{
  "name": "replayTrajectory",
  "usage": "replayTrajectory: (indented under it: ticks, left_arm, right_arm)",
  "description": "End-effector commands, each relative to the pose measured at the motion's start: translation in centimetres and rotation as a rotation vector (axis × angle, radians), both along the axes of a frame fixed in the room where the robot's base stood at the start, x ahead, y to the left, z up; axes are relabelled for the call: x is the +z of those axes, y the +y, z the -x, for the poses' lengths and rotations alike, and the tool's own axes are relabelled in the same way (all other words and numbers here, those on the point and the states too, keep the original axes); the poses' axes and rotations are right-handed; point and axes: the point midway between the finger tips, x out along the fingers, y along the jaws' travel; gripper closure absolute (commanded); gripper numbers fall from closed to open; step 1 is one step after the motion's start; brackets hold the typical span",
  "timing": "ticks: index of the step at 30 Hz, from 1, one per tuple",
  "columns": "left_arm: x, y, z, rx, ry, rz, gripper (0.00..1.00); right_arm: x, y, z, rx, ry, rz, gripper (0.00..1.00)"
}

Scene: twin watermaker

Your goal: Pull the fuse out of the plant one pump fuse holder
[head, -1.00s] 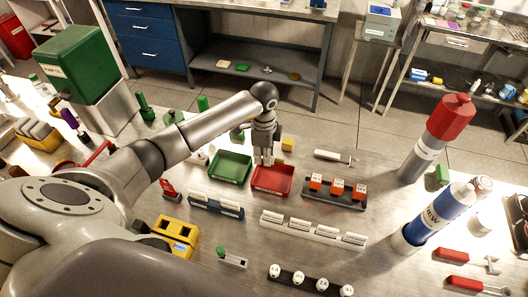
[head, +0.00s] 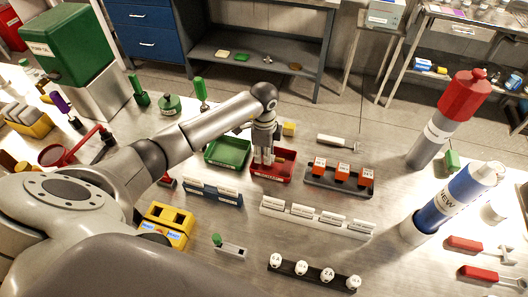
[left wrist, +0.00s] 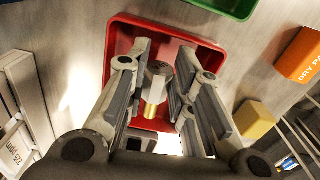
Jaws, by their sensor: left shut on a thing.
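My left gripper (head: 264,161) points down over the red tray (head: 288,178). In the left wrist view its two fingers (left wrist: 158,88) are closed around a small grey and brass cylindrical piece (left wrist: 156,92), with the red tray (left wrist: 190,38) behind it. I cannot tell from its shape whether this is the fuse. A black bar (head: 300,276) near the front carries several round white pieces, one seemingly marked 2 A. No label that I can read names the plant one pump fuse holder. My right gripper is not in view.
A green tray (head: 210,158) stands left of the red one. A yellow block (head: 289,129) lies behind it, and orange blocks (head: 342,173) sit on a rack to the right. White labelled holders (head: 315,216) stand in front. Tall cylinders (head: 440,215) stand at the right.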

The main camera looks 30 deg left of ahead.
Motion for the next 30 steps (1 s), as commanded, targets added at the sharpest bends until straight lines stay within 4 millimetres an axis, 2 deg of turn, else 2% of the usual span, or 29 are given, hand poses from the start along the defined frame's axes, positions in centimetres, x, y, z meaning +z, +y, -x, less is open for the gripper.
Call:
replayTrajectory:
  ticks: [29, 30]
  left_arm:
    - [-1.1, 0.0, 0.0, 0.0, 0.0, 0.0, 1.0]
    - [-1.1, 0.0, 0.0, 0.0, 0.0, 0.0, 0.75]
  right_arm:
    - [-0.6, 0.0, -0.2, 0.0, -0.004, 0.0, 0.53]
    - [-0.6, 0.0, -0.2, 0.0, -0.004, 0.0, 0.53]
